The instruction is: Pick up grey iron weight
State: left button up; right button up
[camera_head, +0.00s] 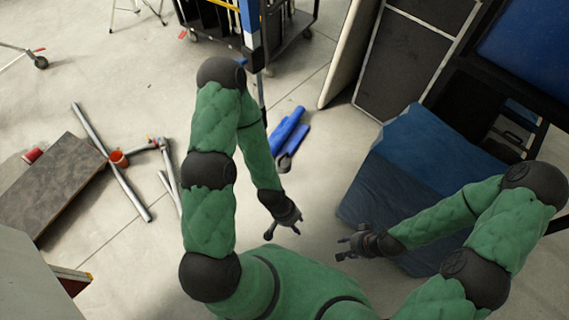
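No grey iron weight can be made out for certain. A small dark grey object (284,163) lies on the floor at the lower end of some blue items (288,130), partly beside my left forearm; it is too small to identify. My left gripper (283,233) hangs over bare floor below that object, with its fingers spread apart and nothing between them. My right gripper (340,248) is to the right of it, pointing left, fingers apart and empty, near the blue fabric-like block.
A large blue block (425,145) stands at right beside dark cases (405,60). A wheeled cart (285,38) is at the top. Metal pipes (110,160) and a dark board (52,185) lie at left. Floor between the grippers is clear.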

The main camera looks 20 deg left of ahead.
aim_at(283, 162)
jog(key=k+l+u, duration=0.2)
jog(key=l, duration=0.2)
jog(key=l+u, duration=0.25)
jog(key=k+l+u, duration=0.2)
jog(key=l, duration=0.25)
jog(key=k+l+u, duration=0.15)
jog(key=l+u, duration=0.25)
jog(key=k+l+u, duration=0.2)
jog(key=l+u, duration=0.2)
jog(key=i+l+u, duration=0.15)
jog(key=u, duration=0.25)
jog(key=i+l+u, duration=0.65)
jog(key=i+u, duration=0.3)
jog(key=k+l, duration=0.05)
jog(key=k, duration=0.05)
